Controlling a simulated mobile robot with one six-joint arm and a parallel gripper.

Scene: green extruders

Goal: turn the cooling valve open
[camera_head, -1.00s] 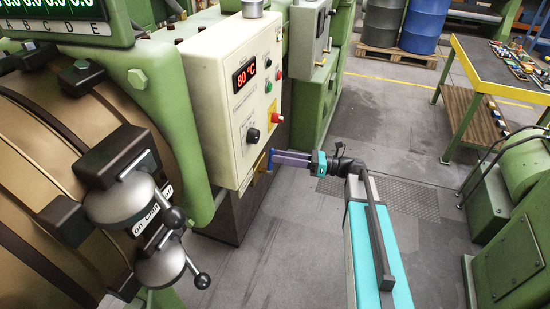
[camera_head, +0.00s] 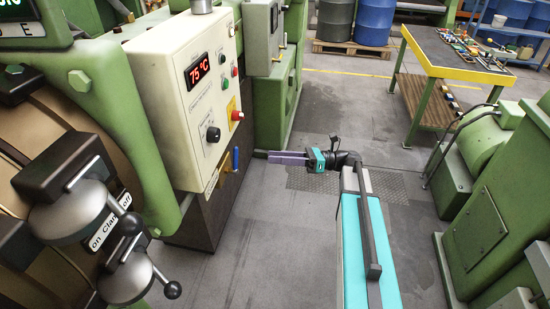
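The cooling valve (camera_head: 228,169) is a small brass fitting low on the side of the cream control box. Its blue handle (camera_head: 236,158) stands roughly upright in the picture. My gripper (camera_head: 258,154) is just right of the handle, with its fingers pointing left toward it. A small gap shows between the fingertips and the handle. The fingers are seen from the side and overlap, so their opening is not clear. Nothing shows held in them.
The cream control box (camera_head: 187,85) has a red display reading 75 °C. A green machine (camera_head: 500,215) stands at the right, and a yellow-edged table (camera_head: 455,66) behind it. Grey floor (camera_head: 270,235) is free between the machines.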

